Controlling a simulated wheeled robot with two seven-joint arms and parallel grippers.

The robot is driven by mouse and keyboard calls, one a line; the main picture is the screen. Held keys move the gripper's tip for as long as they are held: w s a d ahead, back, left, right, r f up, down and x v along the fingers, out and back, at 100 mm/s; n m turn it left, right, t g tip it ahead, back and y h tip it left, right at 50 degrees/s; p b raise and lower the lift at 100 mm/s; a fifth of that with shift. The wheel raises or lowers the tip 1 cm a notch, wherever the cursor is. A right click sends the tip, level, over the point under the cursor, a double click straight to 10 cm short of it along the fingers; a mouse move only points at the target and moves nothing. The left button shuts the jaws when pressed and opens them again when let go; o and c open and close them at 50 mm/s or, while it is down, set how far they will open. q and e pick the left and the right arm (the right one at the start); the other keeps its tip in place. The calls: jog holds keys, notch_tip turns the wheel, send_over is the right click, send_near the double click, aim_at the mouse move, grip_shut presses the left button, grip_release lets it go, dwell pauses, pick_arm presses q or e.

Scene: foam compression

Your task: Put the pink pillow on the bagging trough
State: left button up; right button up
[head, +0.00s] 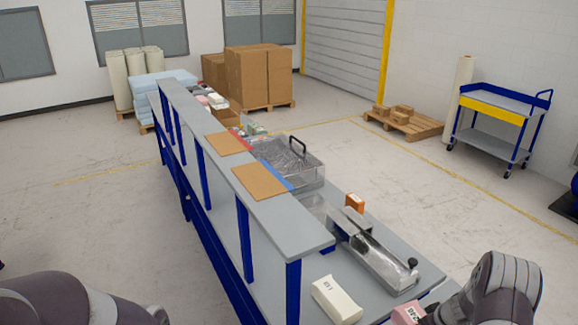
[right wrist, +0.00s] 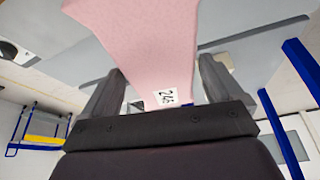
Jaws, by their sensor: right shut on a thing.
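The pink pillow (head: 405,313) shows at the bottom edge of the head view, beside my right arm, with a white label on it. In the right wrist view the pillow (right wrist: 150,45) stands between the fingers of my right gripper (right wrist: 160,90), which is shut on it; its label reads about "246". What looks like the bagging trough, a long grey metal tray (head: 385,263) with dark knobs, lies on the bench beyond the pillow. The pillow is apart from it in the head view. My left arm shows at the lower left, but its gripper is out of view.
A white labelled block (head: 337,300) lies on the bench left of the pillow. A small orange box (head: 354,202) stands behind the trough. A clear bin (head: 290,162) with a black handle is farther back. A raised grey shelf (head: 285,225) runs along the left.

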jog(key=shift+w+a+f+m+h+b, duration=0.1)
jog(key=shift+a+f+m+h+b, duration=0.05)
jog(key=shift+a+f+m+b, duration=0.25)
jog(key=shift+a+f+m+h+b, duration=0.2)
jog(key=shift+a+m+b, duration=0.1)
jog(key=shift+a+b, duration=0.2)
jog(key=s+a+f+b, duration=0.2)
jog(key=a+b, duration=0.6)
jog(key=a, duration=0.1)
jog(key=s+a+f+m+b, duration=0.1)
jog(key=s+a+f+b, duration=0.1)
jog(key=a+b, duration=0.6)
jog(key=shift+a+m, duration=0.3)
jog(key=shift+a, duration=0.9)
jog(key=shift+h, duration=0.25)
